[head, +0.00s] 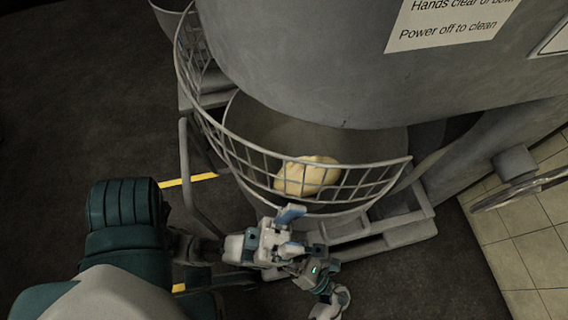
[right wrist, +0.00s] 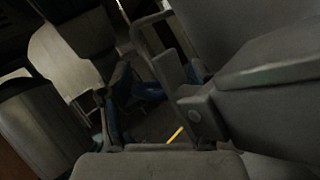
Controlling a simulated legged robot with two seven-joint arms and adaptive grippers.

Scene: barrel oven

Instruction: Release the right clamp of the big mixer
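The big grey mixer (head: 300,65) fills the upper right of the head view. Its bowl (head: 262,118) holds a pale lump of dough (head: 308,176) behind a wire guard (head: 235,152). My left gripper (head: 292,232), pale with blue finger pads, is just in front of the bowl and below the guard. Its fingers look apart, with nothing seen between them. I cannot make out the right clamp in the head view.
A bent grey tube (head: 186,165) stands left of the bowl. The mixer's base frame (head: 400,232) juts out at lower right. Yellow floor marking (head: 190,180) crosses the dark floor, which is clear at left. A metal round-edged object (head: 515,190) is at right, over pale tiles.

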